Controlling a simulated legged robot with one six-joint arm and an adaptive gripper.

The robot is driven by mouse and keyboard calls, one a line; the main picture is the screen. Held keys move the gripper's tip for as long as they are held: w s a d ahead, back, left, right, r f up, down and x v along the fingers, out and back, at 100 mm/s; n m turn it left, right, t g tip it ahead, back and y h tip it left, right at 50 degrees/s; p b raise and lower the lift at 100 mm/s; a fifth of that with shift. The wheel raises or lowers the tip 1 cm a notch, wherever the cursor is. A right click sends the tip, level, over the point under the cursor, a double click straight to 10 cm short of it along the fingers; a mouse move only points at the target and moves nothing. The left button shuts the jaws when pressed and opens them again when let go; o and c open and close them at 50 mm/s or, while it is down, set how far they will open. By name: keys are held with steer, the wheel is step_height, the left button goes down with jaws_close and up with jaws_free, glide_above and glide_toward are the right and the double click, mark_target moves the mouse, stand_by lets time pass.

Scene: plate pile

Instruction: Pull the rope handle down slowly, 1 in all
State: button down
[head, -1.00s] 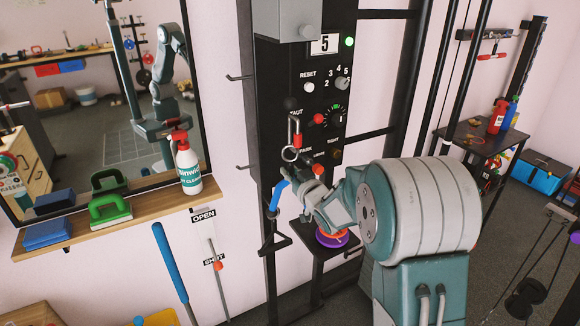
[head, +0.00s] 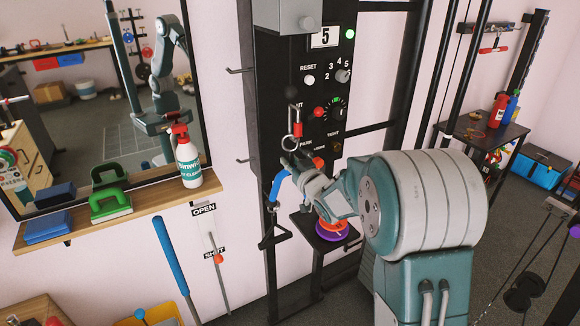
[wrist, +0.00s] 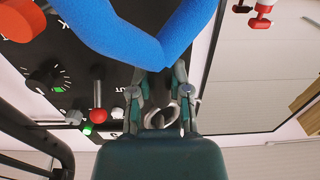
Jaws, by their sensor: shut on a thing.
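The blue rope handle (head: 275,188) hangs in front of the black panel (head: 262,120) in the head view. In the wrist view its blue rope (wrist: 105,28) forms a V across the top. My gripper (wrist: 160,78) is shut on the rope handle at the bottom of that V; it also shows in the head view (head: 297,170). Above it hang a metal ring and a red link (head: 297,129). My gripper and wrist partly hide the handle in the head view.
The panel carries a display (head: 324,37) reading 5, a lit green lamp (head: 350,34), knobs and a red ball-ended lever (head: 319,112). A shelf (head: 120,215) with a spray bottle (head: 187,160) is at left. A small stand with coloured discs (head: 332,230) is below.

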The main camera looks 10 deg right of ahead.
mark_target(289, 130)
steer(key=shift+f, duration=0.15)
steer(key=shift+r, duration=1.15)
steer(key=shift+r, duration=1.25)
steer(key=shift+r, duration=1.15)
steer(key=shift+r, duration=1.15)
